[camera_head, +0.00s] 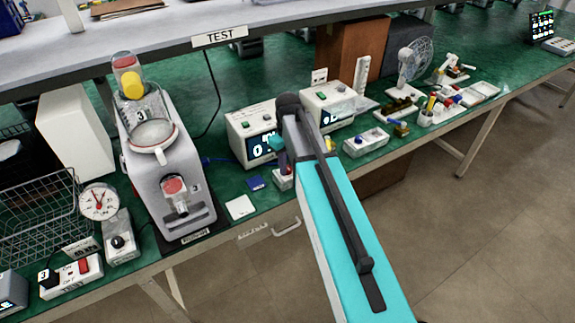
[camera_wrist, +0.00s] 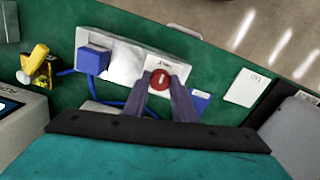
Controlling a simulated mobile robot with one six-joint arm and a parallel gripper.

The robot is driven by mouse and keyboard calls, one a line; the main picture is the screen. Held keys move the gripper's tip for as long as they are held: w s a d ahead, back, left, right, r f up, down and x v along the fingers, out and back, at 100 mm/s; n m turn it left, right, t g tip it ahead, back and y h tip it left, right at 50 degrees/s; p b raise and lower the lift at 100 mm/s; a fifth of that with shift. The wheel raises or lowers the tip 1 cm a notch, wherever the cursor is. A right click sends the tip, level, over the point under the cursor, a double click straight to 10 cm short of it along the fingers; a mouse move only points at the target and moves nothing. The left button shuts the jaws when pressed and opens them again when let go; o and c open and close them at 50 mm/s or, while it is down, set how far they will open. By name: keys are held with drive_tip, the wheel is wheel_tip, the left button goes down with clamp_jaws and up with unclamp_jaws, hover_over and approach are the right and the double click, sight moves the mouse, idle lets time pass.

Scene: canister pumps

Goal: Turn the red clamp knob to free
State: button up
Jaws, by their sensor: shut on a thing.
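The red clamp knob (camera_wrist: 160,80) shows in the wrist view as a round red cap with a pale bar across it. It sits on a small white labelled plate (camera_wrist: 168,62); the lettering is too small to read. My gripper (camera_wrist: 165,82) is shut on the knob, one dark finger on each side. In the head view my gripper (camera_head: 284,160) reaches down at the bench's front edge, in front of the displays. There my arm largely hides the knob and its mount.
A blue plug (camera_wrist: 93,58) with a blue cable and a yellow fitting (camera_wrist: 38,64) lie left of the knob. A blue square (camera_wrist: 199,101) and a white card (camera_wrist: 245,88) lie to its right. A grey pump machine (camera_head: 168,170) stands left in the head view.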

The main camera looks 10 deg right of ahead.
sight(288, 168)
idle(0.4)
drive_tip(key=o, duration=1)
drive_tip(key=shift+o, duration=0.2)
drive_tip(key=shift+r, duration=0.1)
wheel_tip(288, 168, up, 14)
drive_tip(key=b, duration=0.2)
drive_tip(key=shift+b, duration=0.3)
drive_tip(key=shift+s+f, duration=0.1)
drive_tip(key=shift+f, duration=0.15)
